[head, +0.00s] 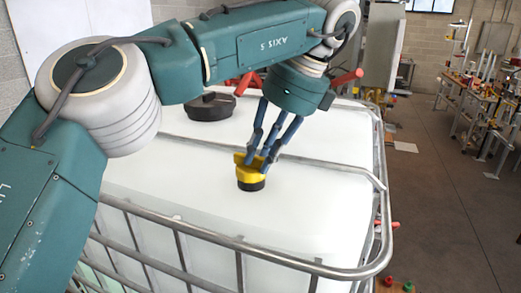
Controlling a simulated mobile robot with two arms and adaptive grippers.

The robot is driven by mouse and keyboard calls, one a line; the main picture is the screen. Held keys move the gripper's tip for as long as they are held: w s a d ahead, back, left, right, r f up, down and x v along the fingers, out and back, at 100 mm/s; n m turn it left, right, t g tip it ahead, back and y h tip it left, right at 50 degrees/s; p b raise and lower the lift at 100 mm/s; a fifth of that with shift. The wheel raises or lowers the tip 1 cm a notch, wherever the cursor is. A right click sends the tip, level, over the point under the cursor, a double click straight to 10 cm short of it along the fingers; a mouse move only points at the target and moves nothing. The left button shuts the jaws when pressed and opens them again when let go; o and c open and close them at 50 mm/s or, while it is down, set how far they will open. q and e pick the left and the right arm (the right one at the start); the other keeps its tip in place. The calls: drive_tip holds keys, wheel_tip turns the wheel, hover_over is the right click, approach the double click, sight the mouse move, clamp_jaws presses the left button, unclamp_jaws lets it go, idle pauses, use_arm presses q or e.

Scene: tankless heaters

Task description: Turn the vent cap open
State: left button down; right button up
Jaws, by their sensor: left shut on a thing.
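The vent cap (250,173) is yellow with a black base and sits on top of a white tank (180,178). My left gripper (259,160) reaches down from above with its blue fingers shut on the cap's upper part. The fingers hide part of the cap's top. How far the cap is turned cannot be told. My right gripper is not in view.
A larger black lid (211,107) lies on the tank top behind the cap. A metal tube frame (290,262) runs around the tank, and a bar (330,168) crosses its top. Cluttered workbenches (485,90) stand at the right beyond open floor (440,200).

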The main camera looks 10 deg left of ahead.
use_arm(q)
drive_tip(key=shift+r, duration=0.15)
drive_tip(key=c, duration=1.5)
unclamp_jaws()
drive_tip(key=shift+c, duration=0.2)
drive_tip(key=shift+d, duration=0.1)
